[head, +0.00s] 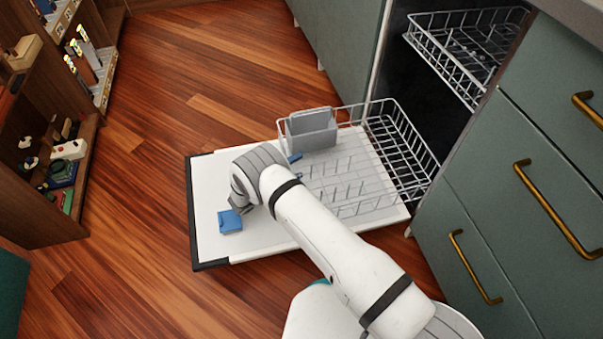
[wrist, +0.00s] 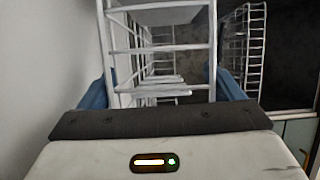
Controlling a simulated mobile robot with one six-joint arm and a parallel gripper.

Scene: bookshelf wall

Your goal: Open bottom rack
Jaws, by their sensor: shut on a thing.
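The bottom rack (head: 400,150) is a white wire basket with a grey cutlery holder (head: 312,128) in it. It stands partly out of the dishwasher, over the lowered white door (head: 215,180). My gripper reaches the rack's outer side, and my arm hides part of that side. In the wrist view, my gripper (wrist: 160,88) has blue fingers on either side of white rack wires (wrist: 162,48), shut on the rack. The exact contact is hard to see.
The upper rack (head: 465,50) is also partly out, above the bottom rack. Green drawers with brass handles (head: 475,267) stand at the right. A wooden shelf (head: 60,150) with small items stands at the left. Wooden floor (head: 150,90) between is clear.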

